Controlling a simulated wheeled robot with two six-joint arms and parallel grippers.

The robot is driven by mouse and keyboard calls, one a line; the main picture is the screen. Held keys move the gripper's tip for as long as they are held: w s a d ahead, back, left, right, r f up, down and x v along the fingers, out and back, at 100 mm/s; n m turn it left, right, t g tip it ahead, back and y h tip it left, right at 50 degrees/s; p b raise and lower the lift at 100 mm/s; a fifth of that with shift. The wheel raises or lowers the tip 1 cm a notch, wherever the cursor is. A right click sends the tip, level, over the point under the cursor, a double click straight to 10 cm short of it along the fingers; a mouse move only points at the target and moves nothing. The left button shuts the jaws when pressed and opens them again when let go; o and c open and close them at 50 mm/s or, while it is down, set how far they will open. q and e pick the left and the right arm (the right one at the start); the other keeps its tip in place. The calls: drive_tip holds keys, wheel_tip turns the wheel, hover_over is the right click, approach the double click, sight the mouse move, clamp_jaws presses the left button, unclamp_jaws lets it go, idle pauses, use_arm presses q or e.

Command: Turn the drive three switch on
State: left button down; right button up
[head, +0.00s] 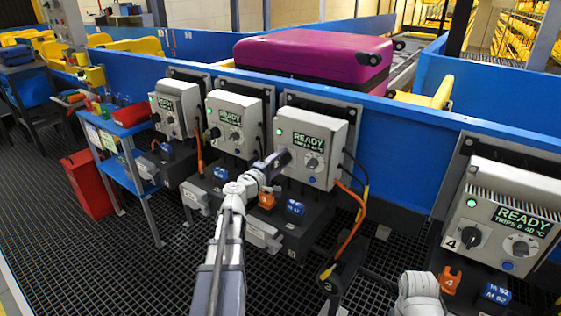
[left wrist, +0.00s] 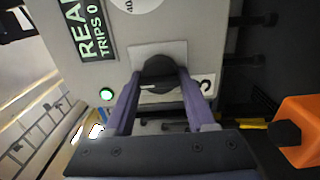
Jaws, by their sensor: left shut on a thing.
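The drive three box (head: 342,140) is light grey, with a green READY display (head: 308,143) and a lit green lamp. My left gripper (head: 280,160) reaches its lower left front and hides the switch in the head view. In the left wrist view, the round black switch (left wrist: 158,72) sits on a pale plate beside a "3" label. The left gripper's purple fingers (left wrist: 158,92) are on both sides of it, shut on it. The switch's white mark lies about level in that view. The green lamp (left wrist: 106,94) is lit there too. My right gripper is not in view.
Two similar drive boxes stand to the left, and the drive four box (head: 505,215) stands to the right. An orange cable (head: 352,225) hangs beside drive three. A magenta suitcase (head: 315,58) lies on the conveyor behind. A blue side table (head: 130,115) stands at left.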

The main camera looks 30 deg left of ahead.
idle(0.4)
use_arm(q)
drive_tip(key=shift+c, duration=1.1)
unclamp_jaws()
drive_tip(key=shift+s+a, duration=0.15)
drive_tip(key=shift+s, duration=1.8)
drive_tip(key=shift+s+a, duration=0.1)
drive_tip(key=shift+s, duration=1.85)
drive_tip(key=s+d+m+g+h+p, duration=0.25)
drive_tip(key=d+m+g+p, duration=0.4)
drive_tip(key=d, duration=0.95)
drive_tip(key=s+d+m+g+h+p, duration=0.2)
drive_tip(key=d+m+g+h+p, duration=0.4)
drive_tip(key=d, duration=1)
drive_tip(key=s+d+r+m+g+y+p, duration=0.1)
drive_tip(key=s+d+m+g+y+p, duration=0.2)
drive_tip(key=s+m+y+p, duration=0.1)
drive_tip(key=s+d+r+m+g+y+p, duration=0.2)
drive_tip(key=s+d+m+g+y+p, duration=0.1)
drive_tip(key=s+y+p, duration=0.4)
drive_tip(key=s+m+p, duration=0.1)
drive_tip(key=s+p, duration=0.1)
drive_tip(key=s, duration=0.2)
drive_tip(key=shift+s+r, duration=0.2)
drive_tip(key=shift+r, duration=0.1)
